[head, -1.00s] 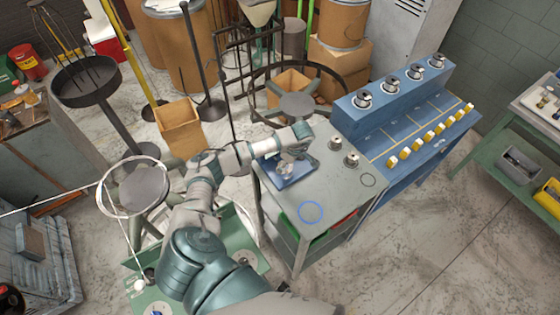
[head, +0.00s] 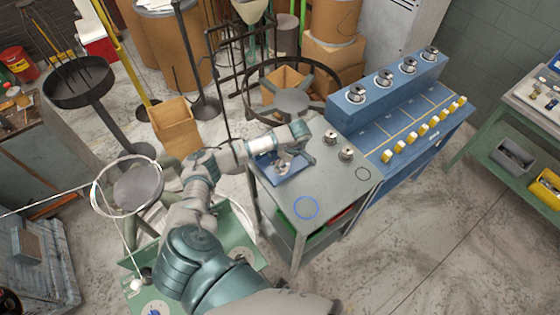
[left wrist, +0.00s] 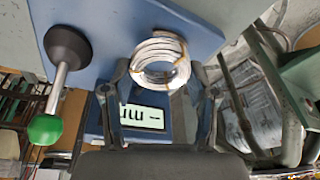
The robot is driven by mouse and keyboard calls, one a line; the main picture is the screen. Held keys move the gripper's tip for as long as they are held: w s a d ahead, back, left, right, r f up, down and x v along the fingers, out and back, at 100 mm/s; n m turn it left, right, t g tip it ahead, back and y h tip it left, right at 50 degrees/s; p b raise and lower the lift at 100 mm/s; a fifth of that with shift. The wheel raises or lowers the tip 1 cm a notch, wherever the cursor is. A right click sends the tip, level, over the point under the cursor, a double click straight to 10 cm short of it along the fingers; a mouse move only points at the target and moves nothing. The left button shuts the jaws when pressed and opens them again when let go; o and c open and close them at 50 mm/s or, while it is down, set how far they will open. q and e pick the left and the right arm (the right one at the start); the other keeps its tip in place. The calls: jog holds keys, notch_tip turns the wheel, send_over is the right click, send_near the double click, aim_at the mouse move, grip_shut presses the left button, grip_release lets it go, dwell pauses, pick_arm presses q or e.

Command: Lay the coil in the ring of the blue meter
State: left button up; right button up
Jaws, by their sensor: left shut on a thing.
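The coil (left wrist: 160,62) is a bundle of shiny wire loops with tan ties, seen in the left wrist view between my left fingers. My left gripper (left wrist: 160,80) is shut on it. In the head view my left gripper (head: 292,160) is at the blue meter (head: 270,173) on the grey cart top, with the pale coil (head: 283,167) just below it. The meter (left wrist: 105,35) shows in the left wrist view as a blue surface with a lit display (left wrist: 143,118). I cannot tell whether the coil touches the meter; its ring is not clearly visible. My right gripper is out of view.
A green-tipped lever with a black base (left wrist: 66,48) stands beside the coil. On the cart top are a blue circle (head: 306,208), a dark circle (head: 363,174) and two metal spools (head: 346,153). A blue bench (head: 425,115) with yellow blocks adjoins the cart.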

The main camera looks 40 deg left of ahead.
pick_arm(q)
jog(key=shift+d+f, duration=0.2)
jog(key=shift+a+f+b, duration=0.15)
jog(key=shift+f+b, duration=0.05)
jog(key=shift+b, duration=0.1)
jog(key=shift+a+f, duration=0.35)
jog(key=o, duration=1)
jog(key=shift+a+f+b, duration=0.2)
jog(key=shift+f+b, duration=0.05)
jog(key=shift+b, duration=0.05)
jog(key=o, duration=0.4)
jog(key=shift+r, duration=0.1)
jog(key=shift+o, duration=0.5)
jog(key=shift+d, duration=0.35)
jog(key=shift+d+r, duration=0.15)
jog(key=shift+d, duration=0.05)
jog(key=v, duration=1)
jog(key=shift+w+r, duration=0.1)
jog(key=shift+r, duration=0.25)
jog(key=shift+d+r, duration=0.4)
jog(key=shift+r, duration=0.1)
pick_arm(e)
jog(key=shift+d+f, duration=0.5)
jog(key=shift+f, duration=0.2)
